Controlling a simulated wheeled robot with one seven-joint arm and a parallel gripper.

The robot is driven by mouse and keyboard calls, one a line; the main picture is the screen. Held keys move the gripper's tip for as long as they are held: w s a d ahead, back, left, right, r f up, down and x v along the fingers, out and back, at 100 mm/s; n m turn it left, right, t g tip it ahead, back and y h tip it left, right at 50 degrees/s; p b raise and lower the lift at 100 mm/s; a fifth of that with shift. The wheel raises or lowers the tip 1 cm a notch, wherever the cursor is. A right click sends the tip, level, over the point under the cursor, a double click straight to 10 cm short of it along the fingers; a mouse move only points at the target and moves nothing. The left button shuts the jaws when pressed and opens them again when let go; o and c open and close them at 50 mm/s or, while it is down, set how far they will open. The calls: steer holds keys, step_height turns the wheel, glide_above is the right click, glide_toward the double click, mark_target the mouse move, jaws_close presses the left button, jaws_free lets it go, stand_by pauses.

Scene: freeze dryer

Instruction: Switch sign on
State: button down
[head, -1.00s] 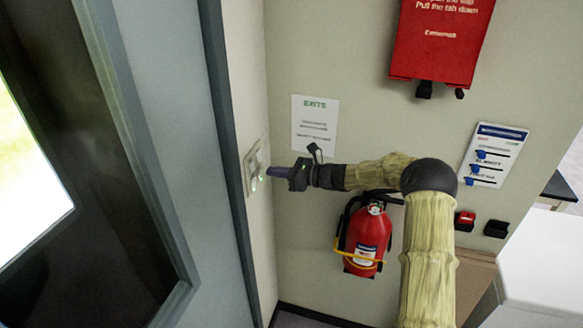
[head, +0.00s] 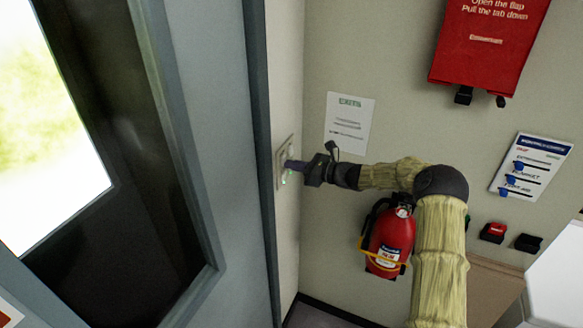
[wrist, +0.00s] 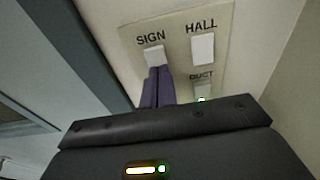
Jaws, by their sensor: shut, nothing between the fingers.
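The switch panel (wrist: 178,25) is on the narrow wall beside the door and also shows edge-on in the head view (head: 284,152). It carries white switches labelled SIGN (wrist: 154,57), HALL (wrist: 203,49) and DUCT (wrist: 203,90). A green light glows below the DUCT switch. My gripper (wrist: 157,72) is shut and empty, its purple fingertips at the lower edge of the SIGN switch. They look to be touching or very close; I cannot tell which. In the head view my gripper (head: 291,165) reaches the panel from the right.
A door with a window (head: 215,150) stands left of the panel. On the back wall are an EXITS sheet (head: 348,122), a red fire extinguisher (head: 388,238) below my arm, a red box (head: 487,40) and a notice (head: 530,165). A white surface (head: 556,275) is at lower right.

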steer(key=f+b+v, duration=0.3)
steer(key=b+v, duration=0.2)
steer(key=v, duration=0.8)
steer(key=shift+s+d, duration=0.25)
steer(key=shift+d, duration=0.2)
steer(key=shift+f, duration=0.1)
steer(key=shift+d, duration=0.15)
steer(key=f+p+v, duration=0.1)
steer(key=v, duration=0.7)
steer(key=shift+s+d, duration=0.2)
steer(key=shift+d, duration=0.15)
